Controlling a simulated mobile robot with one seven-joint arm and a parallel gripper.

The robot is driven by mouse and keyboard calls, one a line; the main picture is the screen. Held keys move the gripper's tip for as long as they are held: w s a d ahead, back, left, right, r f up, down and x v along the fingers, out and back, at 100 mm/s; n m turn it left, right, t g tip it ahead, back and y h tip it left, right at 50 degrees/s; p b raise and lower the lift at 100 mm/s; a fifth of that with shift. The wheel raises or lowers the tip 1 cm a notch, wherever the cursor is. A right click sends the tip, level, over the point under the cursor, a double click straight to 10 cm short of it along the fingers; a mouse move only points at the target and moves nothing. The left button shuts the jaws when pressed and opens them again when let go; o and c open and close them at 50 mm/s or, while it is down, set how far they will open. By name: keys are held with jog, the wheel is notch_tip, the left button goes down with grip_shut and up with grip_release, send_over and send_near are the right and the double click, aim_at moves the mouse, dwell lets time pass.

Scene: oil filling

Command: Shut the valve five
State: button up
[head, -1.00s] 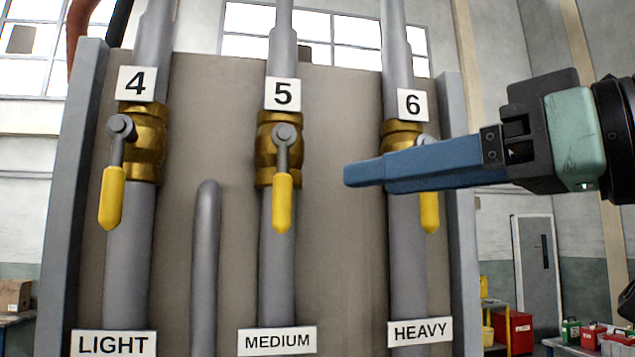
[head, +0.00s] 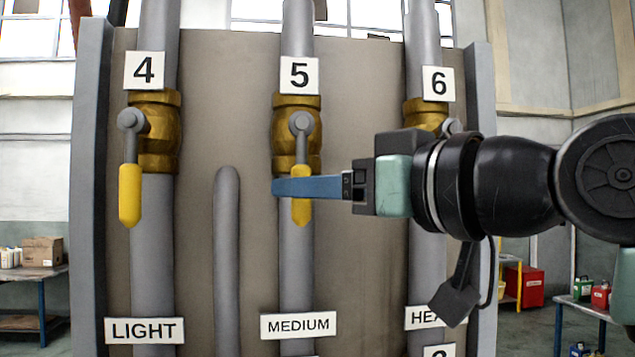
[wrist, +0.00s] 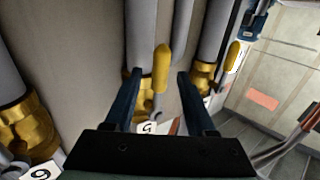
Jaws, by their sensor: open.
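Valve five is a brass valve (head: 297,128) on the middle grey pipe, under the "5" plate (head: 299,75). Its grey lever with a yellow grip (head: 301,213) points straight down, in line with the pipe. My gripper (head: 280,187) reaches in from the right at the height of the yellow grip. In the wrist view the yellow grip (wrist: 161,66) shows between the two spread fingers, with gaps on both sides. My gripper is open; whether a finger touches the grip cannot be told.
Valve four (head: 158,130) is to the left, its lever also down. Valve six (head: 425,112) is to the right, partly hidden behind my arm. A bent grey pipe (head: 227,255) stands between the left and middle pipes. A workbench (head: 35,275) is at far left.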

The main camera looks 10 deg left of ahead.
grip_shut()
dwell(1.3)
